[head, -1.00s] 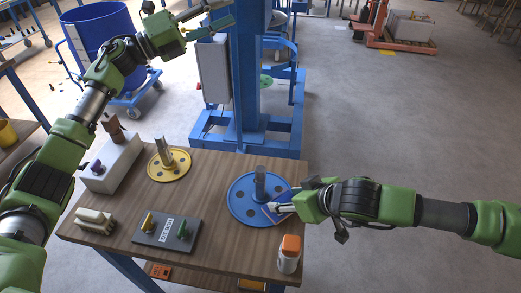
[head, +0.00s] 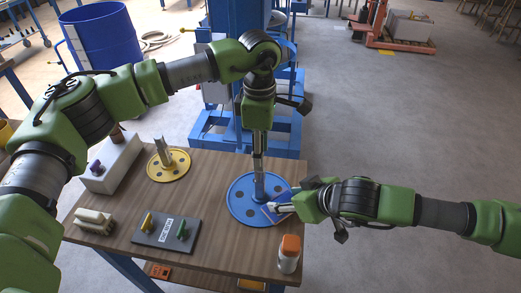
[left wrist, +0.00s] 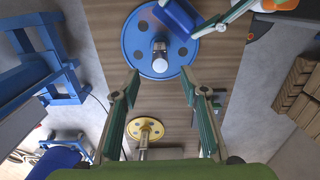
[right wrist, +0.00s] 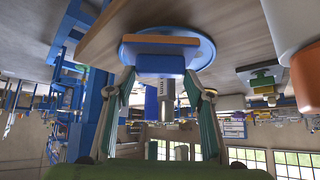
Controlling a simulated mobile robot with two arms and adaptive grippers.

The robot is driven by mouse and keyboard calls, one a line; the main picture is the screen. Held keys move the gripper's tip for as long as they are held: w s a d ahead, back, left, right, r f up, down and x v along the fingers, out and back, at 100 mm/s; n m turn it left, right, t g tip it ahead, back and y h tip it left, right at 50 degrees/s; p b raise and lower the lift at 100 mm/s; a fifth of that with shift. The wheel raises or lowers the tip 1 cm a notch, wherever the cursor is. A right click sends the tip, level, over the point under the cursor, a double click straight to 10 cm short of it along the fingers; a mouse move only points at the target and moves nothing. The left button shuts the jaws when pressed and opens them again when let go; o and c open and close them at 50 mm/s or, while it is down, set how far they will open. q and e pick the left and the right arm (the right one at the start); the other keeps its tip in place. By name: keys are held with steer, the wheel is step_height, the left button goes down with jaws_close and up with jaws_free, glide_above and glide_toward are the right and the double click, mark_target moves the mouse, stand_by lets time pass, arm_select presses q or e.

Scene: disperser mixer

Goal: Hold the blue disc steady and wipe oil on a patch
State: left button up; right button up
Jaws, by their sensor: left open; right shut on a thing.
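The blue disc (head: 241,206) lies on the wooden table with a grey shaft standing at its middle; it also shows in the left wrist view (left wrist: 133,42) and the right wrist view (right wrist: 206,52). My left gripper (head: 259,168) points down above the shaft. In the left wrist view its fingers (left wrist: 160,78) are apart and empty, with the shaft ahead between them. My right gripper (right wrist: 160,78) is shut on a blue pad (right wrist: 160,64) with an orange-brown layer. The pad overlaps the disc's right side; I cannot tell whether they touch.
A yellow disc (head: 170,176) with a shaft lies left of the blue one. A grey plate with knobs (head: 166,231), a brush (head: 94,221) and a white block (head: 111,168) are further left. A white bottle with an orange cap (head: 289,254) stands at the front right. A blue machine frame is behind.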

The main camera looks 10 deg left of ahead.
mark_target(260, 181)
arm_select(q)
steer(key=shift+a+f, duration=0.15)
steer(key=shift+f, duration=0.25)
step_height(260, 181, down, 11)
steer(key=shift+f, duration=0.15)
jaws_close()
stand_by(1.0)
